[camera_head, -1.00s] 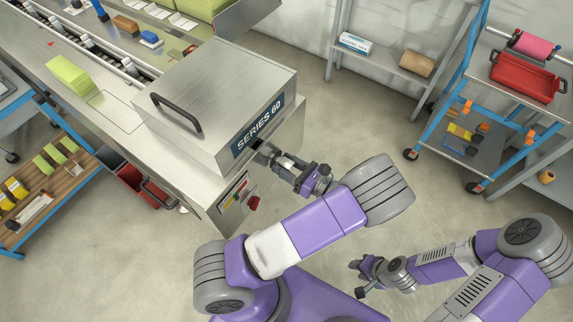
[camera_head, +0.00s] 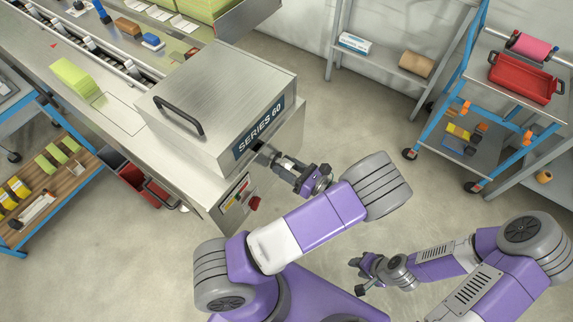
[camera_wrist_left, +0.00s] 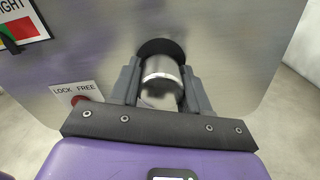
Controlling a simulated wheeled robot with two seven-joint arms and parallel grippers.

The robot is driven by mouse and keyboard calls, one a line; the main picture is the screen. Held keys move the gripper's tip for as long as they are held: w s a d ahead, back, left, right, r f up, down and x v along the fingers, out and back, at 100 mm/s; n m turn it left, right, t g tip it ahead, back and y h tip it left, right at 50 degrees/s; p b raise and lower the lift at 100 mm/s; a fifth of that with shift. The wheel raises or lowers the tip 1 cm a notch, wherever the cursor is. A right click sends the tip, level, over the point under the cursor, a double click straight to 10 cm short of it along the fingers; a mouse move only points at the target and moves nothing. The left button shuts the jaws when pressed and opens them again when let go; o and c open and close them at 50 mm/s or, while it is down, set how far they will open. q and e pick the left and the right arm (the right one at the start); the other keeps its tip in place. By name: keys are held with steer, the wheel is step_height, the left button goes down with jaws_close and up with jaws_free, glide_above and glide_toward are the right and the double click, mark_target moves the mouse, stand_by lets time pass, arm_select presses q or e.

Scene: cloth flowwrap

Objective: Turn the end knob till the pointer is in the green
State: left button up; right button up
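The end knob (camera_wrist_left: 160,82) is a silver cylinder in front of a dark round collar on the metal end face of the SERIES 60 machine (camera_head: 225,95). My left gripper (camera_wrist_left: 162,92) has one dark finger on each side of it, and they look in contact with the knob. In the head view the left gripper (camera_head: 268,154) reaches the machine's end, and its fingers hide the knob. My right gripper (camera_head: 362,276) is empty and open over the floor.
A LOCK FREE label (camera_wrist_left: 76,93) with a red part lies just left of the gripper. A blue trolley (camera_head: 462,90) stands at the right. The floor between is clear.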

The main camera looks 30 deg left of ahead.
mark_target(292, 171)
arm_select(q)
steer(key=o, duration=0.4)
steer(key=d, duration=0.5)
steer(key=d+p, duration=0.1)
steer(key=d, duration=0.1)
steer(key=shift+s+d, duration=0.3)
steer(key=shift+s, duration=0.1)
